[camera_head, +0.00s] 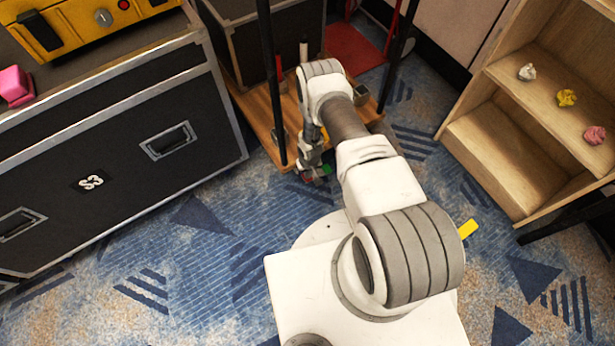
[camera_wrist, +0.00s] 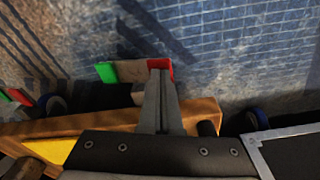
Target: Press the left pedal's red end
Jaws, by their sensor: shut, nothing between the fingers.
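A pedal with a green end and a red end sits low at the edge of a wooden platform. In the wrist view its green end (camera_wrist: 106,72) is at left and its red end (camera_wrist: 168,66) at right. My gripper (camera_wrist: 160,73) is shut and empty, its fingertips over the red end and partly hiding it; I cannot tell if they touch. In the head view my gripper (camera_head: 312,172) is down at the pedal, with the green end (camera_head: 326,169) just right of it. A second pedal, with a green end (camera_wrist: 20,96), shows at the wrist view's far left.
The wooden platform (camera_head: 262,140) has dark upright posts and a black case (camera_head: 270,45) on it. A large black case (camera_head: 110,150) stands at left, and a wooden shelf (camera_head: 500,150) with crumpled paper at right. Patterned carpet (camera_head: 190,270) is clear in front.

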